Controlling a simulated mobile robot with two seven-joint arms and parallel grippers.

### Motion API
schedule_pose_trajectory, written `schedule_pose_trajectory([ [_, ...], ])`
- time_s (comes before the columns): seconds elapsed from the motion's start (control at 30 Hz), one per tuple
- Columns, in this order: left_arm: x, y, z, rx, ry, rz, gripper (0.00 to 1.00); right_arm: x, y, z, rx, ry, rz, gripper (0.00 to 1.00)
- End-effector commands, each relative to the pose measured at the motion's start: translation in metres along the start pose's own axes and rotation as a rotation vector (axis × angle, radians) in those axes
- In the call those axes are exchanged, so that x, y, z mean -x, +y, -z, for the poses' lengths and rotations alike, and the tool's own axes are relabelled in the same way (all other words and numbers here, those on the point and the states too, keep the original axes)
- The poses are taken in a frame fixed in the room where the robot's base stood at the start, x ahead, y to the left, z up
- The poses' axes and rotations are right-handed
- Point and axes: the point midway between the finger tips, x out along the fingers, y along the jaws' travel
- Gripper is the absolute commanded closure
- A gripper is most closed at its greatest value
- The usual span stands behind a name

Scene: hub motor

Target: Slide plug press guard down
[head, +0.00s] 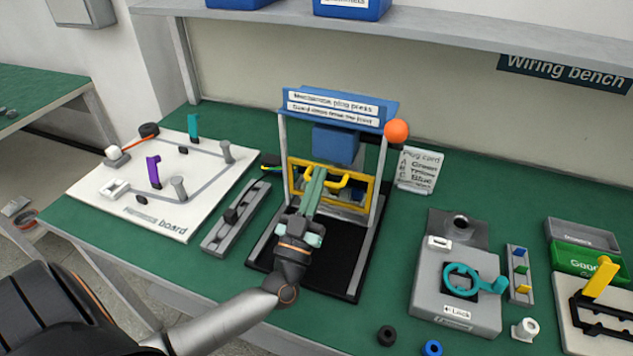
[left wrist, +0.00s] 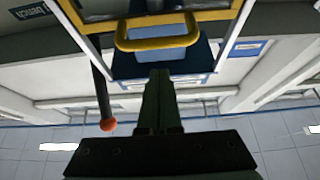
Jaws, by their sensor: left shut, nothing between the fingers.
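The plug press (head: 341,105) stands mid-bench with a blue labelled top between two grey posts. Its guard (head: 363,190) is a yellow frame between the posts, around the middle of their height, with a yellow handle on its front. The handle (left wrist: 158,43) shows large in the left wrist view. My left gripper (head: 315,180) is shut and empty in front of the guard, its fingers covering part of frame and handle. In the left wrist view its fingertips (left wrist: 160,73) point toward the handle bar with a small gap in the picture; I cannot tell contact. My right gripper is not in view.
An orange ball knob (head: 396,130) is at the press's right. A plug card (head: 418,170) stands beside it. A white harness board (head: 150,215) and grey rail (head: 236,217) lie left. A grey lock fixture (head: 425,290) and green bin (head: 585,258) are right.

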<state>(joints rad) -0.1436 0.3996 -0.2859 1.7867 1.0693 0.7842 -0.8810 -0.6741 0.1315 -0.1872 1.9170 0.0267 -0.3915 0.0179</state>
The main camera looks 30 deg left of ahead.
Motion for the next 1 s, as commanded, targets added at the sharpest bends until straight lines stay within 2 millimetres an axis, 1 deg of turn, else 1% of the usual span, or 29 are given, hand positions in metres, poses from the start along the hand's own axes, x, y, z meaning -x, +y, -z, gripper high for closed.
schedule_pose_trajectory([
  [0.03,-0.010,0.000,0.013,0.002,0.000,0.001,1.00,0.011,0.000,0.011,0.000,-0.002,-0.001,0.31],
  [0.07,-0.009,0.000,0.012,0.002,-0.002,0.001,1.00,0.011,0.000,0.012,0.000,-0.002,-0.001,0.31],
  [0.1,0.011,0.000,0.003,0.001,-0.007,-0.001,1.00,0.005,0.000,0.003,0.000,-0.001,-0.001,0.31],
  [0.2,0.036,0.000,0.002,0.002,-0.007,-0.001,1.00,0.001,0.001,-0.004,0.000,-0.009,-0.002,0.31],
  [0.3,0.058,0.000,0.003,0.001,-0.004,0.000,1.00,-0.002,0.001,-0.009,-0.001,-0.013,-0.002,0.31],
  [0.4,0.074,0.000,0.004,0.001,-0.002,0.000,1.00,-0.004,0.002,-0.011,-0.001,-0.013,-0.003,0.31],
  [0.5,0.086,-0.001,0.005,0.000,0.000,0.000,1.00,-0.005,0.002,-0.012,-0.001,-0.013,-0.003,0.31],
  [0.7,0.094,0.000,0.006,0.002,0.002,0.000,1.00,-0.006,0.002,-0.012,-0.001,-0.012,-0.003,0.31],
  [1.0,0.094,0.000,0.006,0.002,0.002,0.000,1.00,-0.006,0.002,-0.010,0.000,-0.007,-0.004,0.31],
])
